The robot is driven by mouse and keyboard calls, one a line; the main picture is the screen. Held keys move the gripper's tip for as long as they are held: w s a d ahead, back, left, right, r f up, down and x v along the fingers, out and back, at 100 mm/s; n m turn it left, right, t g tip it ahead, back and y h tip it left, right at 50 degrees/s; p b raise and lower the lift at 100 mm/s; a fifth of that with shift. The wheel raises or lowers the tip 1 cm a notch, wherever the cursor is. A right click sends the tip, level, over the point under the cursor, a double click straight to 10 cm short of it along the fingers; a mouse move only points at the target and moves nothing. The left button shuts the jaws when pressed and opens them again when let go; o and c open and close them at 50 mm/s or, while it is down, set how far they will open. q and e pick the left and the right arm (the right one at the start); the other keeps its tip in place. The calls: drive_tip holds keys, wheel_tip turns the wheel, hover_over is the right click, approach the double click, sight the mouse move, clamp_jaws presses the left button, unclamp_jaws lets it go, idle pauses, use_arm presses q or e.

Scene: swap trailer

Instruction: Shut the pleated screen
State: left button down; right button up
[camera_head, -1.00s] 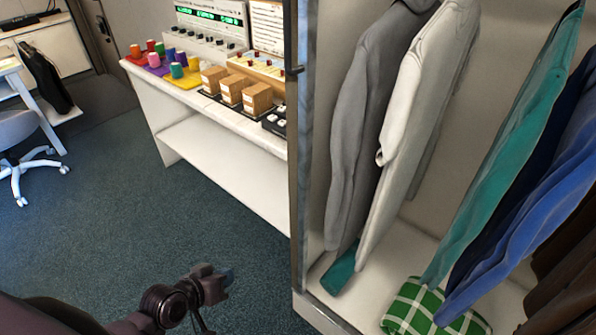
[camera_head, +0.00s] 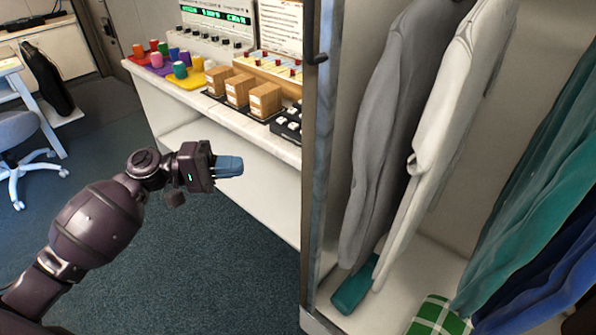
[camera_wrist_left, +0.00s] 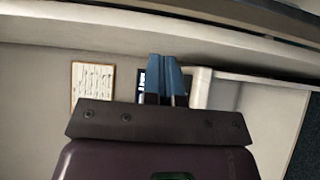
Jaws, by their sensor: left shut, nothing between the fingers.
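The wardrobe front stands open at the right of the head view. A narrow grey upright strip (camera_head: 320,180) runs along its left edge, with a small dark handle (camera_head: 317,59) near the top. This looks like the pleated screen gathered to the left, but I cannot make out its folds. My left gripper (camera_head: 241,166) is shut and empty, its blue fingers pointing right, left of the strip and apart from it in the picture. The fingers also show together in the left wrist view (camera_wrist_left: 166,72). My right gripper is out of view.
Inside the wardrobe hang grey (camera_head: 385,130), white (camera_head: 445,120), teal and blue clothes. A green checked cloth (camera_head: 437,318) lies at the bottom. A white bench (camera_head: 165,100) with boxes and coloured cups stands left of it. The carpet in front is clear.

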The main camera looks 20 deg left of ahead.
use_arm(q)
approach(315, 174)
drive_tip(key=w+d, duration=0.4)
drive_tip(key=w, duration=0.1)
drive_tip(key=shift+s+d+f+p, duration=0.15)
drive_tip(key=shift+s+d+p, duration=0.05)
drive_tip(key=shift+d, duration=0.25)
drive_tip(key=shift+s+d+f+p, duration=0.15)
drive_tip(key=shift+d+p, duration=0.05)
drive_tip(key=shift+d, duration=0.25)
drive_tip(key=shift+d, duration=0.1)
